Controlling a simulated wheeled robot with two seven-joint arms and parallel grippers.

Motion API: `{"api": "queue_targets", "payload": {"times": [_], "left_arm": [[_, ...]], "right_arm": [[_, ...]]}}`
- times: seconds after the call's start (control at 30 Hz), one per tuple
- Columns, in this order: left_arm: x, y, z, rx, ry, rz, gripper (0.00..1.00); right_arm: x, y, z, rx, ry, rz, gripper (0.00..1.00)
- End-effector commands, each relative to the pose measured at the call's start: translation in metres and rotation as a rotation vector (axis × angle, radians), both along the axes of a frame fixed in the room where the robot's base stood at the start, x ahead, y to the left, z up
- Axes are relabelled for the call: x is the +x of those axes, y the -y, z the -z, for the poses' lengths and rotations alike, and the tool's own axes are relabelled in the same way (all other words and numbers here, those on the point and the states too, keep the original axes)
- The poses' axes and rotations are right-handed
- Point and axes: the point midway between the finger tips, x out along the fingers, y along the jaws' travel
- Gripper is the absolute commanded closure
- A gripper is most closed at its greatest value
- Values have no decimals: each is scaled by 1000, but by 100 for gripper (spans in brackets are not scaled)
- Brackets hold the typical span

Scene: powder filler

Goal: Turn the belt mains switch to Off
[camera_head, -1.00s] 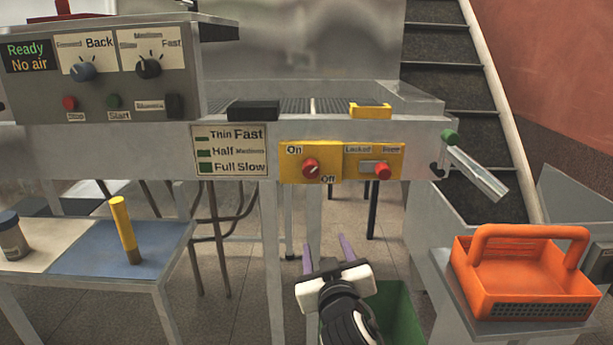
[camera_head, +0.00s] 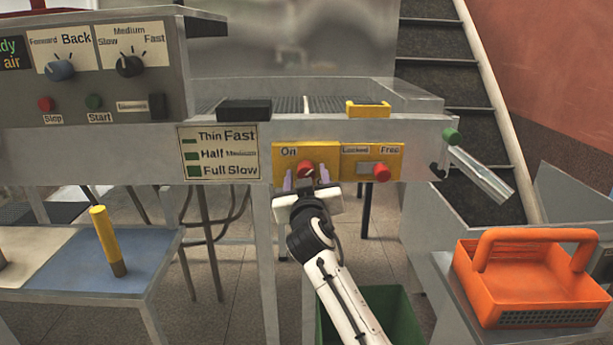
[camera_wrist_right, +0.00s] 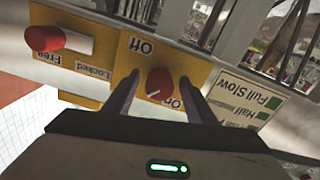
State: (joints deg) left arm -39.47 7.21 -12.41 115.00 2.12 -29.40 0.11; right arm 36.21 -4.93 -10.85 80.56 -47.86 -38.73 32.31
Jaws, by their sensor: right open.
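The belt mains switch is a red round knob (camera_head: 306,169) on a yellow plate (camera_head: 330,150) on the front of the grey machine. Its On label shows at its upper left in the head view; my gripper covers the Off label there. My right gripper (camera_head: 306,180) is open, with its purple fingers on either side of the knob. In the right wrist view the red knob (camera_wrist_right: 159,83) sits between the two fingertips (camera_wrist_right: 155,88), and its white mark points toward the On label (camera_wrist_right: 172,102). The Off label (camera_wrist_right: 140,46) is on the opposite side. I cannot tell if the fingers touch the knob. My left gripper is out of view.
Right of the knob is another red knob (camera_head: 381,172) with Locked and Free labels. A control panel (camera_head: 90,75) stands upper left. An orange basket (camera_head: 525,290) and green bin (camera_head: 385,310) stand lower right.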

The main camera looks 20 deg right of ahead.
Motion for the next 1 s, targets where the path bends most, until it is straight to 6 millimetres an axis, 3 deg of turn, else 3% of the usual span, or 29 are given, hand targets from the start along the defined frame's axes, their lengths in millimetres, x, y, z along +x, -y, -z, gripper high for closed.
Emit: {"api": "queue_targets", "payload": {"times": [0.33,0.57,1.0], "left_arm": [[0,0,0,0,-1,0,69],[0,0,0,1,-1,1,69],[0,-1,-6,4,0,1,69]], "right_arm": [[3,1,0,0,0,0,51],[3,1,0,0,0,0,90],[3,2,-1,-92,-27,1,90]]}}
